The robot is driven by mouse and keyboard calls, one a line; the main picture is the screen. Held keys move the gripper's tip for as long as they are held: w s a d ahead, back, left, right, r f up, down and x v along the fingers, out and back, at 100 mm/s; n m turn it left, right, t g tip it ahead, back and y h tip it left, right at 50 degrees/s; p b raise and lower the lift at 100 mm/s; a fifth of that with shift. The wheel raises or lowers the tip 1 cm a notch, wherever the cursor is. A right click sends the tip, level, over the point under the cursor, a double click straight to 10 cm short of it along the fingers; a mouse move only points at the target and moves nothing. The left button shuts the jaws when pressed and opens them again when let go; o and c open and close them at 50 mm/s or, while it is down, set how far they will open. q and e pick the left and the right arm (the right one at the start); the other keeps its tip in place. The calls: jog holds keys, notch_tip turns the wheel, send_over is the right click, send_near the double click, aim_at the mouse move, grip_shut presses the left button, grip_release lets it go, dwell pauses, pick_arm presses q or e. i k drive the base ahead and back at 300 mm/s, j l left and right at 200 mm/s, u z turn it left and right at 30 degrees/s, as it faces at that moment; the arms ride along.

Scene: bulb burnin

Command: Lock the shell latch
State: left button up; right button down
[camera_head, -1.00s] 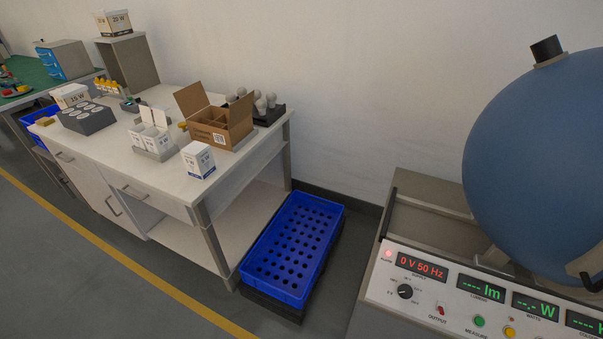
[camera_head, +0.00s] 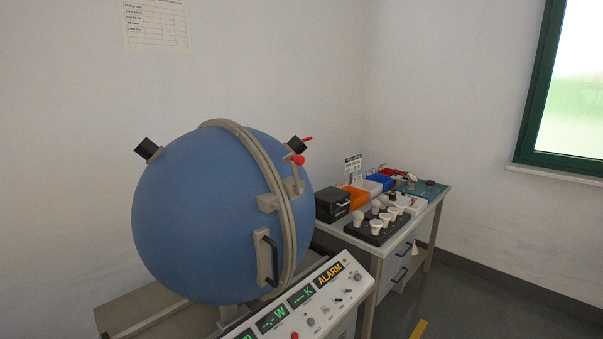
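A large blue sphere shell (camera_head: 190,220) stands on a bench in the middle left of the head view. A beige flange ring (camera_head: 265,180) runs around it, and its two halves look closed together. A latch lever with a red knob (camera_head: 297,161) sticks up at the upper right of the ring; I cannot tell from here whether it is engaged. A black door handle (camera_head: 268,262) sits on a beige plate on the shell's front. Neither of my grippers is in view.
A control panel (camera_head: 325,292) with green displays and a lit ALARM sign lies in front of the shell. To the right stands a table (camera_head: 408,238) with a bulb tray (camera_head: 375,232), coloured bins and a black box (camera_head: 333,204). Open floor lies at the lower right.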

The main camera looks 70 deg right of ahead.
aim_at(300, 160)
jog(key=z, duration=2.25)
